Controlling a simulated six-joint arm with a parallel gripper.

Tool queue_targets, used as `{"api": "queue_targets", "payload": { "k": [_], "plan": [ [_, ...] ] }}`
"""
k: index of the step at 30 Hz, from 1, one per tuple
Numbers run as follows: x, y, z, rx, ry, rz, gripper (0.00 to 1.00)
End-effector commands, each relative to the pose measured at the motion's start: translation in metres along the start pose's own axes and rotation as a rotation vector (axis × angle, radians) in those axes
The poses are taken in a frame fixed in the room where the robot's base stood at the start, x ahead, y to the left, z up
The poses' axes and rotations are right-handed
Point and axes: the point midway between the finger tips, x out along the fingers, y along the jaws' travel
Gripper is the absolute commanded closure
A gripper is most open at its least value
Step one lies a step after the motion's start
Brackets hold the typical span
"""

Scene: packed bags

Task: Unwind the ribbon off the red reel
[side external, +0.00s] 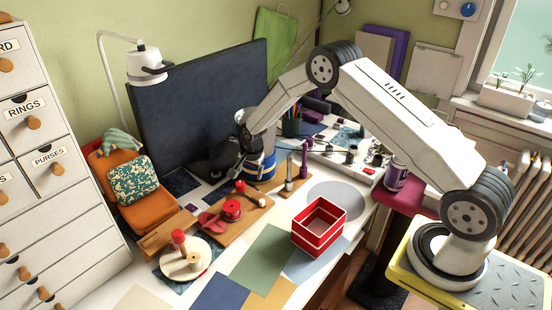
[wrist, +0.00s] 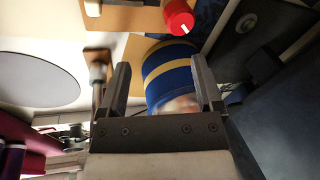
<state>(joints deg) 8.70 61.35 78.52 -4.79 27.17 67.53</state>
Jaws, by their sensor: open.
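A red reel (side external: 232,210) sits on a wooden board (side external: 262,208) in the middle of the desk. A flat pinkish-red piece (side external: 209,222) lies to its left; I cannot tell if it is the ribbon's loose end. A red knob (side external: 240,186) stands just behind the reel. In the wrist view a red round-ended part (wrist: 180,18) shows at the top edge; I cannot tell which red part it is. My gripper (wrist: 160,72) is open, with no thing held, near the blue-and-yellow cylinder behind the board. It is apart from the reel.
The blue-and-yellow cylinder (side external: 262,166) also shows between and beyond my fingers in the wrist view (wrist: 168,75). A dark monitor (side external: 200,95) stands behind. A round disc (side external: 186,263) with a red-topped post and a red box (side external: 319,228) stand nearer the front.

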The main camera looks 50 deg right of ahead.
Motion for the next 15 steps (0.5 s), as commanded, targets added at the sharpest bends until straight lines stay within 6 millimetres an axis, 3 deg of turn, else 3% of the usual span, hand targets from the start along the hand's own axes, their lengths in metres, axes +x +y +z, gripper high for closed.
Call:
{"api": "queue_targets", "payload": {
  "k": [9,15],
  "plan": [
    [-0.006,-0.013,0.018,-0.593,0.139,-0.018,0.16],
    [-0.008,-0.017,0.023,-0.750,0.171,-0.023,0.16]
  ]
}}
